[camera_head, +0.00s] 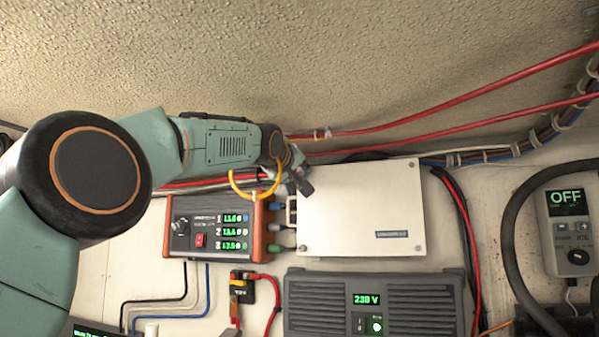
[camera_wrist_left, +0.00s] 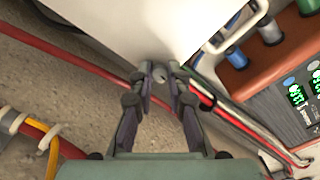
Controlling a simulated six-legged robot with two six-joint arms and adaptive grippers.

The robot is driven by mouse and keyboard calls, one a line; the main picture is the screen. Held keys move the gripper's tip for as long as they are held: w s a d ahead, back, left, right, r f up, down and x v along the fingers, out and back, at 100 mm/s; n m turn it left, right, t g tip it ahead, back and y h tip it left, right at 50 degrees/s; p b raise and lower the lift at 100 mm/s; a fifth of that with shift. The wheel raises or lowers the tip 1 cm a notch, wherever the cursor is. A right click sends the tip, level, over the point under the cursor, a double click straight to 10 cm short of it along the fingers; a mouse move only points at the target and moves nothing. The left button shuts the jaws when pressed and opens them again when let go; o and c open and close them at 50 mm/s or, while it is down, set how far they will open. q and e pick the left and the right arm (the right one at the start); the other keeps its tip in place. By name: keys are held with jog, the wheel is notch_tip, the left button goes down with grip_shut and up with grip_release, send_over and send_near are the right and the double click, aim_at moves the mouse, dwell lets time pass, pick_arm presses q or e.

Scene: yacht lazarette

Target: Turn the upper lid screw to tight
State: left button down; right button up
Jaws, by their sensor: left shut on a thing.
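The white lidded box (camera_head: 362,205) is mounted on the pale panel. My left gripper (camera_head: 304,184) is at the lid's upper left corner in the head view and covers that corner. In the left wrist view the lid (camera_wrist_left: 150,25) fills the top middle, and my left gripper (camera_wrist_left: 159,78) has its fingertips on both sides of the small grey lid screw (camera_wrist_left: 159,71) at the corner. The fingers are shut on this screw. The screw's slot and exact angle are too small to read. My right gripper is in neither view.
An orange-ended meter unit (camera_head: 220,226) stands close left of the box, with cable glands between them. A grey inverter (camera_head: 375,302) showing 230 V sits below. Red cables (camera_head: 450,116) run behind and above the box. A remote reading OFF (camera_head: 568,205) is at right.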

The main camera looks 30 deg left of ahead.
pick_arm(q)
jog(key=m, duration=0.3)
jog(key=m+p, duration=0.1)
jog(key=m, duration=0.1)
jog(key=shift+s+r, duration=0.1)
jog(key=shift+r, duration=0.15)
jog(key=m, duration=0.3)
jog(key=shift+m+p, duration=0.3)
jog(key=m+p, duration=0.1)
jog(key=m, duration=0.3)
jog(key=shift+r+m, duration=0.1)
jog(key=shift+m, duration=0.2)
jog(key=shift+a+m+p, duration=0.1)
jog(key=shift+m+p, duration=0.3)
jog(key=shift+m, duration=1.5)
jog(key=c, duration=1.3)
grip_release()
jog(key=shift+m, duration=0.3)
jog(key=shift+f, duration=0.2)
jog(key=shift+f, duration=0.1)
